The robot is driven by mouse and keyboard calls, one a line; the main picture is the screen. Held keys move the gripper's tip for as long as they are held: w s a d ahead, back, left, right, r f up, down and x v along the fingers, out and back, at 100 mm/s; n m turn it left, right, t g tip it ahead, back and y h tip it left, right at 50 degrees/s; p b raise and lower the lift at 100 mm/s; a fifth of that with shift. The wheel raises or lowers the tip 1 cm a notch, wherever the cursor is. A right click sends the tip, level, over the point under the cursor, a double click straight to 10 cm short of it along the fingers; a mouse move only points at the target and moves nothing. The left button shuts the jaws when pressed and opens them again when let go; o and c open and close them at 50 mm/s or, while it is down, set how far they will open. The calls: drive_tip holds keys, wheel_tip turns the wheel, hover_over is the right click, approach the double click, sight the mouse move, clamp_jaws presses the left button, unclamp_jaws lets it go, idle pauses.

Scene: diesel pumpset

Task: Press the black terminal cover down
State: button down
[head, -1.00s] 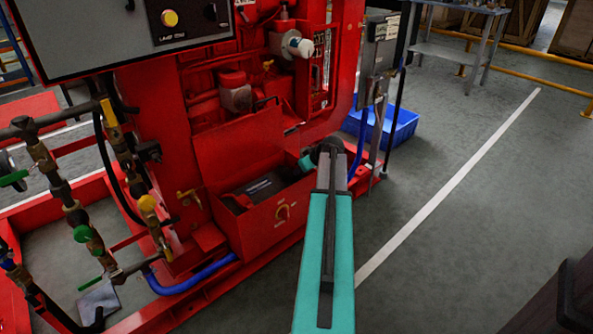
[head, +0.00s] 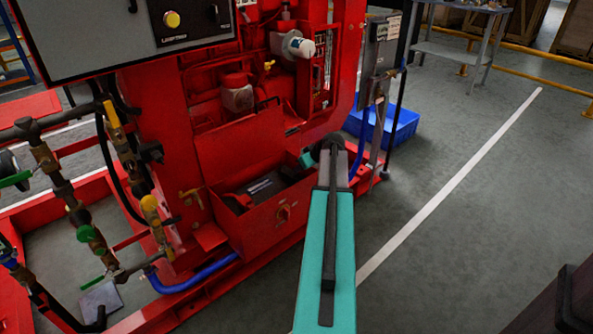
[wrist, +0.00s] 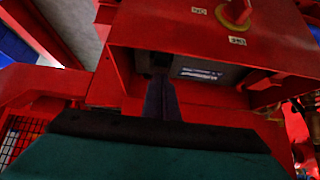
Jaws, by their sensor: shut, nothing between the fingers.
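The battery (head: 268,186) is a dark block with a pale label inside an open red box. It also shows in the wrist view (wrist: 205,73). A small dark piece (wrist: 159,60), likely the black terminal cover, sits at the battery's left end in the wrist view, in shadow. My gripper (wrist: 160,78) is shut and empty, its fingers reaching into the box with the tips at or very near this piece. I cannot tell whether they touch.
The red box wall (head: 268,222) carries a red rotary switch (head: 284,213). The raised red lid (head: 240,150) stands behind the battery. Open floor lies at right.

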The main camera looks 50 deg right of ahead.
sight(299, 179)
drive_tip(key=shift+r, duration=0.15)
drive_tip(key=shift+w+a+r+p, duration=0.1)
drive_tip(key=shift+r+p, duration=0.45)
drive_tip(key=shift+r, duration=0.3)
wheel_tip(299, 179, up, 2)
drive_tip(key=shift+r+p, duration=0.1)
drive_tip(key=shift+p, duration=0.5)
drive_tip(key=p+v, duration=0.2)
drive_tip(key=v, duration=0.8)
drive_tip(key=shift+s+f, duration=0.35)
drive_tip(key=shift+s, duration=0.05)
